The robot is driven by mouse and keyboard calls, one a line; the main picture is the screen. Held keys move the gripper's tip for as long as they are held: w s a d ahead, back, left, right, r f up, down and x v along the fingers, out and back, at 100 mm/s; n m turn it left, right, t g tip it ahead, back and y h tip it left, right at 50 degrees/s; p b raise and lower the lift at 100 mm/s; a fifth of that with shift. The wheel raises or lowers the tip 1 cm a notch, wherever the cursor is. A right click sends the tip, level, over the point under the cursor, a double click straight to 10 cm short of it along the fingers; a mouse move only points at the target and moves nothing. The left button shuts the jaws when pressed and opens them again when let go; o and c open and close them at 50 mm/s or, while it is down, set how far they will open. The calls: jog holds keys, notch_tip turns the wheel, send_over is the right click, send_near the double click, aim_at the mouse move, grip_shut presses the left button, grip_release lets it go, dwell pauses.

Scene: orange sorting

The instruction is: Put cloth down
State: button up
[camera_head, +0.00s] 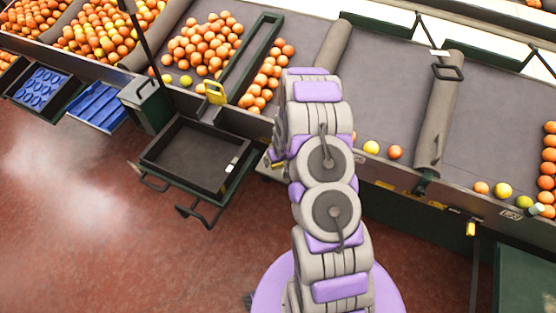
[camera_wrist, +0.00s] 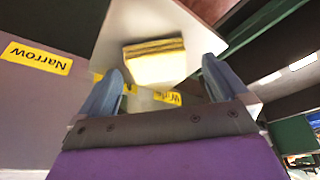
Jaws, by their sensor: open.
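In the wrist view, my gripper (camera_wrist: 161,70) is open, with one grey finger on each side. A yellow folded cloth (camera_wrist: 157,64) with dark bands lies on a white surface (camera_wrist: 112,38) just beyond the fingertips. It sits between the two fingers in the picture, with visible gaps to both. I cannot tell its exact distance from the fingers. In the head view, my arm's links hide the gripper, and the cloth cannot be made out.
Yellow labels reading "Narrow" (camera_wrist: 37,57) and "Wide" (camera_wrist: 167,97) show near the gripper. Sorting belts with oranges (camera_head: 205,45) run across the back. An empty black tray (camera_head: 163,176) stands left of my arm. The red floor (camera_head: 60,210) is clear at lower left.

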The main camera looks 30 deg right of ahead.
jog(key=s+a+r+g, duration=0.1)
jog(key=s+a+r, duration=0.3)
jog(key=r, duration=0.6)
jog(key=s+a+r+g+p, duration=0.1)
jog(key=s+a+r, duration=0.1)
jog(key=s+r, duration=0.6)
jog(key=s+a+r+g, duration=0.1)
jog(key=s+a+r, duration=0.2)
jog(key=r, duration=0.8)
jog(key=s+a+r+g, duration=0.1)
jog(key=s+a+r, duration=0.1)
jog(key=s+r, duration=0.2)
jog(key=s+a+r+n+g, duration=0.1)
jog(key=s+a+r, duration=0.2)
jog(key=s, duration=0.8)
jog(key=s+a+r, duration=0.2)
jog(key=s+r, duration=0.3)
jog(key=s, duration=0.3)
jog(key=shift+a+g, duration=0.15)
jog(key=shift+g, duration=0.25)
